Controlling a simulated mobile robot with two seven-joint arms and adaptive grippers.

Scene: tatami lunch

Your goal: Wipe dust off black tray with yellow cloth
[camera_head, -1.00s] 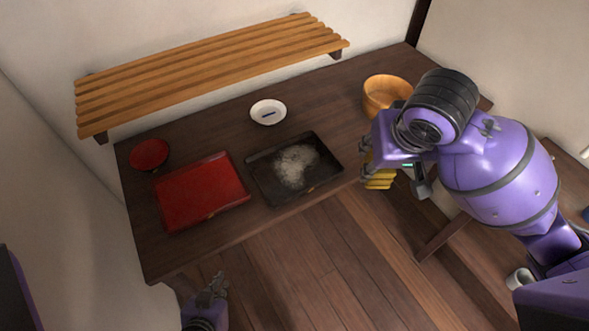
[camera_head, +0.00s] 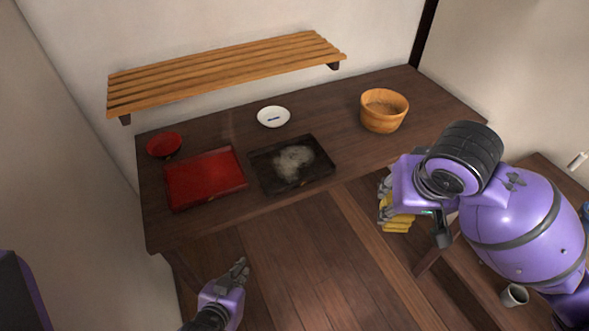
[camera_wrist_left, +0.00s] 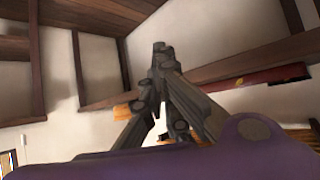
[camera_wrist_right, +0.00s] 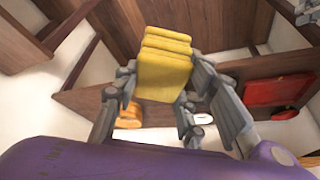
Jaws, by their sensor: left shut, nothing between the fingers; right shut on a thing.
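The black tray (camera_head: 262,178) lies on the dark table with a pale grey patch of dust (camera_head: 293,160) in its middle. The yellow cloth (camera_head: 398,222) is folded and held by my right gripper (camera_head: 386,205), off the table's front edge, to the right of the black tray. In the right wrist view the cloth (camera_wrist_right: 165,62) sits between the fingers of my right gripper (camera_wrist_right: 160,85). My left gripper (camera_head: 240,270) is shut and empty, in front of the table below the red tray. Its closed fingertips show in the left wrist view (camera_wrist_left: 161,50).
A red tray (camera_head: 205,178) lies left of the black tray, with a red bowl (camera_head: 164,144) behind it. A white dish (camera_head: 273,117) and a wooden bucket (camera_head: 383,111) stand further back on the table (camera_head: 330,110). A slatted shelf (camera_head: 225,70) hangs above. A cup (camera_head: 514,295) is at lower right.

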